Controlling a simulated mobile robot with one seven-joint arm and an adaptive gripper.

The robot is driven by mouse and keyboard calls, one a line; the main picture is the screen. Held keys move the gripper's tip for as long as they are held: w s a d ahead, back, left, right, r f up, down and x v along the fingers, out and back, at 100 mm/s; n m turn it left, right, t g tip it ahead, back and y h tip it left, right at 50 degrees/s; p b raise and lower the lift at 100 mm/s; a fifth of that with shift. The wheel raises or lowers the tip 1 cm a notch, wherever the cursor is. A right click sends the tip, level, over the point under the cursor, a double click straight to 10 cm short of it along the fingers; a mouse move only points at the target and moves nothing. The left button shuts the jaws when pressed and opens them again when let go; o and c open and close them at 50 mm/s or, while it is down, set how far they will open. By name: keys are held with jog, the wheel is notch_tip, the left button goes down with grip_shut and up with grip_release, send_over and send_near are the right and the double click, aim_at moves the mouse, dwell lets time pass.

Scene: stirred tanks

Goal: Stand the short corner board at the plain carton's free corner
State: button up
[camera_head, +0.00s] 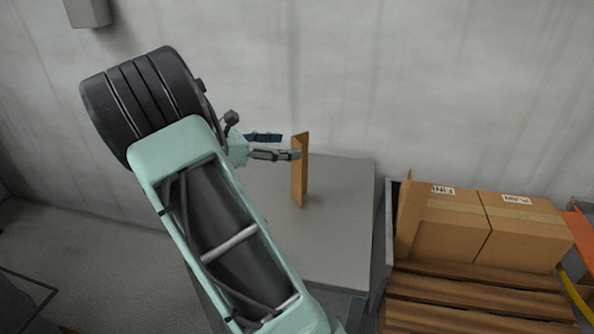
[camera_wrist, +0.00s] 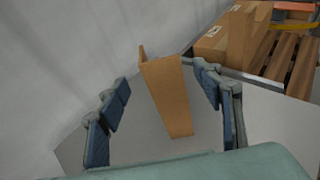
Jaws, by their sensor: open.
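The short corner board (camera_head: 299,172), a brown folded L-shaped strip, stands upright on the grey table. It also shows in the wrist view (camera_wrist: 168,98), between the blue-padded fingers. My gripper (camera_head: 285,146) is open around the board's upper part; in the wrist view its fingers (camera_wrist: 164,90) show gaps on both sides. Two cartons sit side by side on a wooden pallet. The right carton (camera_head: 525,232) has an upside-down label that seems to read PLAIN. The left carton (camera_head: 448,228) has another label, and a taller board (camera_head: 408,218) stands at its left end.
The pallet (camera_head: 470,300) has bare slats in front of the cartons. A grey rail (camera_head: 391,235) runs along its left side, beside the table (camera_head: 340,235). A yellow tube and an orange thing (camera_head: 580,230) are at the far right. A concrete wall is behind.

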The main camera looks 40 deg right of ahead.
aim_at(296, 147)
jog(key=b+x, duration=0.1)
jog(key=x, duration=0.6)
jog(key=shift+s+d+f, duration=0.1)
jog(key=shift+s+f, duration=0.05)
jog(key=c, duration=1.5)
grip_shut()
